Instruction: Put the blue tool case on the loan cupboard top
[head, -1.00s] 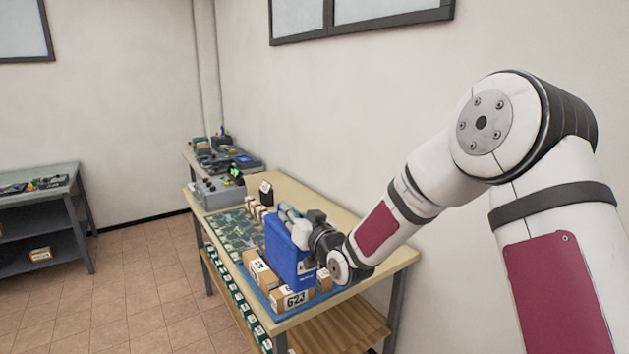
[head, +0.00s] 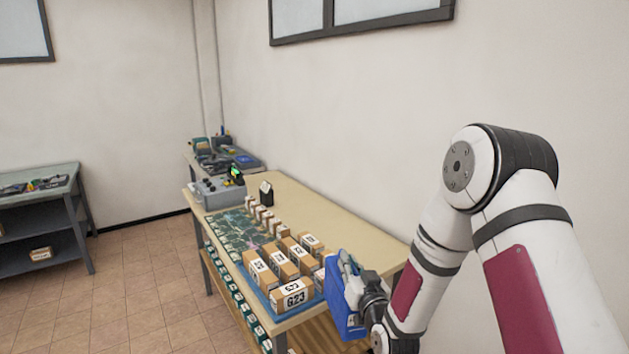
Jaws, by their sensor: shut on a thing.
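The blue tool case (head: 338,305) is in my gripper (head: 352,285), at the near right corner of the wooden workbench (head: 345,227). The case hangs tilted, at about the bench's edge, and partly hides that corner. My gripper is shut on the case's upper part; its fingers partly cover the case. I cannot make out for certain which piece of furniture is the loan cupboard.
Several labelled cardboard boxes (head: 292,296) stand on the near part of the bench. A grey device (head: 218,190) stands farther back. A dark shelf unit (head: 40,225) is at the far left, with tools on top. The tiled floor (head: 130,290) between is clear.

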